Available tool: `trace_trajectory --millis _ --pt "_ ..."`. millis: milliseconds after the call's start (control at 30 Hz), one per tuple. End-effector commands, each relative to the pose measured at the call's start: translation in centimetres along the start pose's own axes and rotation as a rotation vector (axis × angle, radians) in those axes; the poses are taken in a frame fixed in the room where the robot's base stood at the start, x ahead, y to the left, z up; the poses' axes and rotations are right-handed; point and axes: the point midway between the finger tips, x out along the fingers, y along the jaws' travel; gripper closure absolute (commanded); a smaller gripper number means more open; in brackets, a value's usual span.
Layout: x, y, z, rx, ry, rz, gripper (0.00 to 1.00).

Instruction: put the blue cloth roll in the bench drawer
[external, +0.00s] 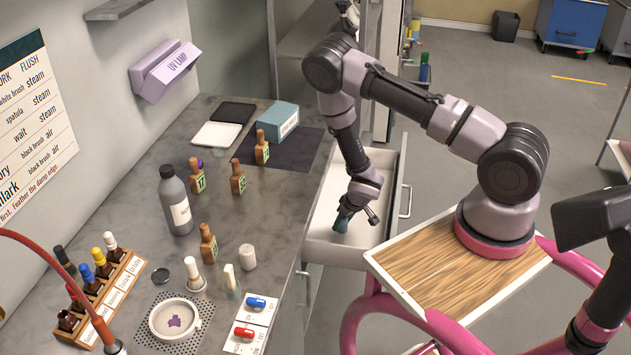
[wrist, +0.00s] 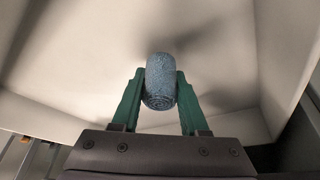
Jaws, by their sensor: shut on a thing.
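My gripper (external: 343,220) points down inside the open bench drawer (external: 337,254), which is pulled out from the right side of the bench. In the wrist view, its green fingers (wrist: 158,98) are shut on the blue cloth roll (wrist: 160,78), one finger on each side. The roll is a short, textured, grey-blue cylinder. The pale drawer floor (wrist: 85,60) lies beyond it, with soft shadows. I cannot tell whether the roll touches the floor. In the external view, the roll is hard to make out from the fingers.
The visible drawer floor around my gripper is clear.

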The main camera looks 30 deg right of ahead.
Motion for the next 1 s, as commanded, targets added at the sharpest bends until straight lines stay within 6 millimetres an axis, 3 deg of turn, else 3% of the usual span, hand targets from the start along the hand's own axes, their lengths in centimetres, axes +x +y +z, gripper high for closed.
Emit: trace_trajectory --millis 200,567,600,667,1000 --pt "2.6 0.0 1.1 -0.001 -0.001 0.001 1.0" --pt "2.9 0.0 1.2 0.0 -0.001 0.0 1.0" --pt "3.0 0.0 1.2 0.0 -0.001 0.0 0.52" --pt "2.9 0.0 1.2 -0.001 0.0 0.0 0.3" --pt "2.8 0.0 1.2 -0.001 0.0 0.0 0.26"
